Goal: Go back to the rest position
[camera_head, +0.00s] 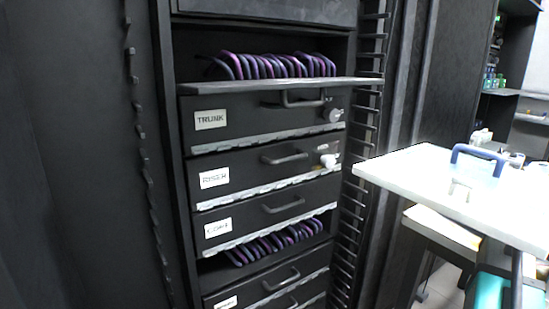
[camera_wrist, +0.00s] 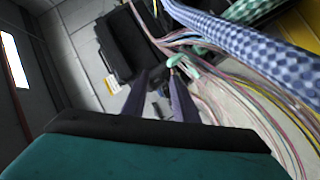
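My gripper (camera_wrist: 158,80) shows in the wrist view as two dark purple fingers with a clear gap between them. It looks open, and I see nothing held between the fingers. Ahead of it are a black case or box (camera_wrist: 120,50) on a pale tiled surface and several thin coloured fibres (camera_wrist: 215,85). A small green piece (camera_wrist: 178,62) lies close to the right fingertip; I cannot tell whether they touch. My gripper is not visible in the head view.
A black rack stands in the head view with a drawer labelled TRUNK (camera_head: 255,118), more drawers below and purple cable loops (camera_head: 270,66). A white tabletop (camera_head: 410,172) with a blue handle (camera_head: 480,152) juts in at right. A blue checkered sleeve (camera_wrist: 250,48) crosses the wrist view.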

